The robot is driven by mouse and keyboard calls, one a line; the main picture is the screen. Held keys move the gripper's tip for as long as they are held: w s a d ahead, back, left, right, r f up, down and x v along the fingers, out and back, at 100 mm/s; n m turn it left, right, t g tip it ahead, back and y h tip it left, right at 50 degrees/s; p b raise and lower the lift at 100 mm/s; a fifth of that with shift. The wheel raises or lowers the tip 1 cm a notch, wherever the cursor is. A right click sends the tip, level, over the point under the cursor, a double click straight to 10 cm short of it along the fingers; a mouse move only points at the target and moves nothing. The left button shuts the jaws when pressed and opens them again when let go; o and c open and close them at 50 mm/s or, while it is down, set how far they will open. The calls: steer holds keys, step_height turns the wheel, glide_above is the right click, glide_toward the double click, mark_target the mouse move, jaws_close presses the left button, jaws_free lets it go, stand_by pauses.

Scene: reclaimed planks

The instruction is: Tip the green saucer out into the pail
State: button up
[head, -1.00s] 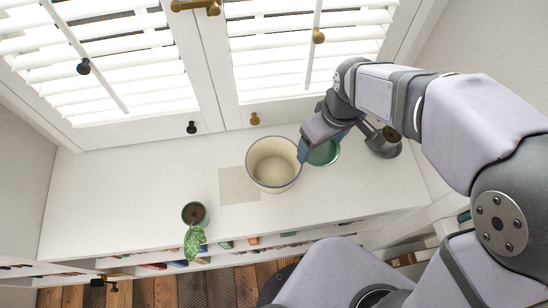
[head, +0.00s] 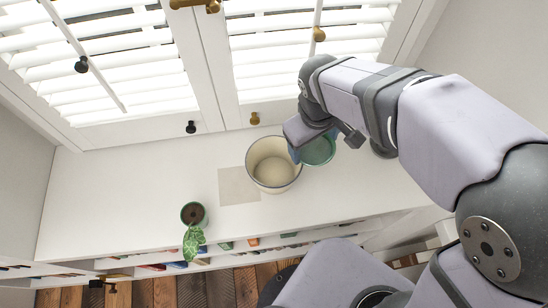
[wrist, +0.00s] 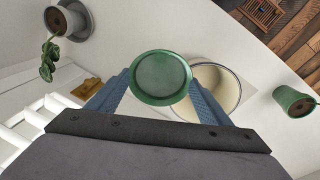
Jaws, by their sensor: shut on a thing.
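The green saucer (head: 319,152) is round and shallow. In the wrist view the saucer (wrist: 161,77) sits between the two blue fingers of my gripper (wrist: 160,88), which is shut on it. It looks roughly level, held above the white counter. Its inside is a dull grey-green; I cannot tell what it holds. The cream pail (head: 273,164) with a dark rim stands on the counter just left of the saucer in the head view. In the wrist view the pail (wrist: 228,90) is partly hidden behind the saucer and a finger.
A green pot with a trailing plant (head: 194,214) stands to the left near the counter's front edge. A grey pot on a grey saucer (wrist: 70,20) shows in the wrist view. A beige square (head: 238,187) lies beside the pail. Shuttered windows (head: 100,75) rise behind.

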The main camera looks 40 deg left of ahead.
steer(key=shift+s+a+r+t+h+b, duration=0.3)
steer(key=shift+s+a+t+h, duration=0.1)
steer(key=shift+s+a, duration=0.1)
steer(key=shift+s+a+r+t+h+b, duration=0.15)
steer(key=shift+s+a+t+h+b, duration=0.1)
steer(key=shift+s+a+t+h, duration=0.2)
stand_by(1.7)
steer(key=shift+s+a+f+t+h+b, duration=0.45)
steer(key=shift+s+a+t+b, duration=0.1)
steer(key=shift+s+a+b, duration=0.2)
stand_by(1.5)
steer(key=shift+s+a+r+t+h, duration=0.2)
steer(key=shift+s+a+t+h, duration=0.25)
steer(key=shift+s+a, duration=0.05)
steer(key=shift+s+a+r+t+h, duration=0.15)
steer(key=shift+s+a+t+h, duration=0.3)
stand_by(2.1)
